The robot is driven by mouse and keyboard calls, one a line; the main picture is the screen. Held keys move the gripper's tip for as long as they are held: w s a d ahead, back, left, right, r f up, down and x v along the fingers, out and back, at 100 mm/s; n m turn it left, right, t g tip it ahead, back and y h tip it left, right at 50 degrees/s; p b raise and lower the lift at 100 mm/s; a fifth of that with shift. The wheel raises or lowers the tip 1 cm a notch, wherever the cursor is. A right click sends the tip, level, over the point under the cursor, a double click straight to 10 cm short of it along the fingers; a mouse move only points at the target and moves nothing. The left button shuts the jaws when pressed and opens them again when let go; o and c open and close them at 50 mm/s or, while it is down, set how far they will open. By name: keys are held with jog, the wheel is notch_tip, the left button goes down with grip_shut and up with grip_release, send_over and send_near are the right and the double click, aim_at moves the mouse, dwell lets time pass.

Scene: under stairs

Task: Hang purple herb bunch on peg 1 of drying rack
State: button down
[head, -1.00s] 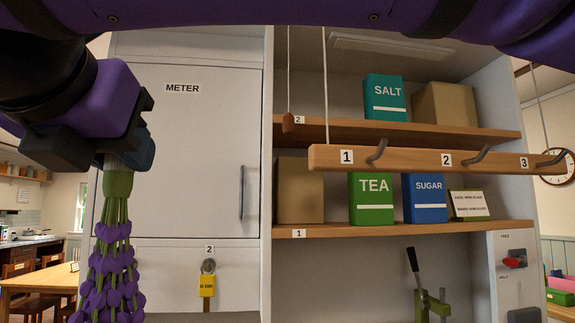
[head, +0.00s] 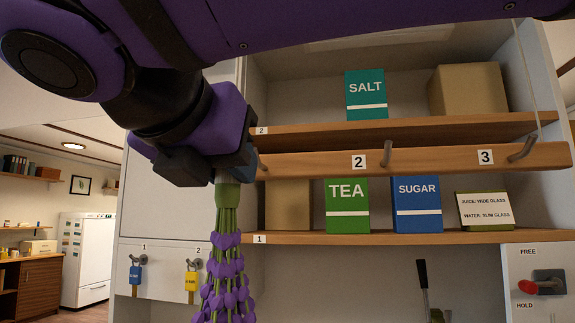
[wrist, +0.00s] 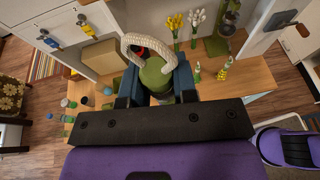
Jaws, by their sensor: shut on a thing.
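The purple herb bunch (head: 229,275) hangs heads down from my gripper (head: 229,172), which is shut on its green bound top. In the wrist view the green top (wrist: 155,76) sits between the blue fingers (wrist: 156,88), with a pale cord loop (wrist: 148,40) standing out beyond them. The drying rack (head: 440,160) is a wooden bar with metal pegs; labels 2 and 3 show beside their pegs. My gripper covers the bar's left end and label 1. A bit of a peg (head: 262,164) shows just right of my gripper. Whether the loop touches it cannot be told.
Behind the rack, shelves hold the salt box (head: 366,95), tea box (head: 347,206), sugar box (head: 417,204) and cardboard boxes. Blue (head: 137,279) and yellow (head: 192,287) padlocks hang at lower left. A cord (head: 529,80) holds the rack's right side.

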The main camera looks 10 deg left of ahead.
jog(key=shift+w+d, duration=0.1)
dwell(0.4)
jog(key=a+x, duration=0.2)
jog(key=x, duration=0.8)
jog(key=shift+w+d+r, duration=0.25)
jog(key=shift+w+d, duration=0.15)
jog(key=shift+d, duration=0.05)
dwell(0.6)
dwell(0.6)
jog(key=shift+c, duration=1.1)
grip_release()
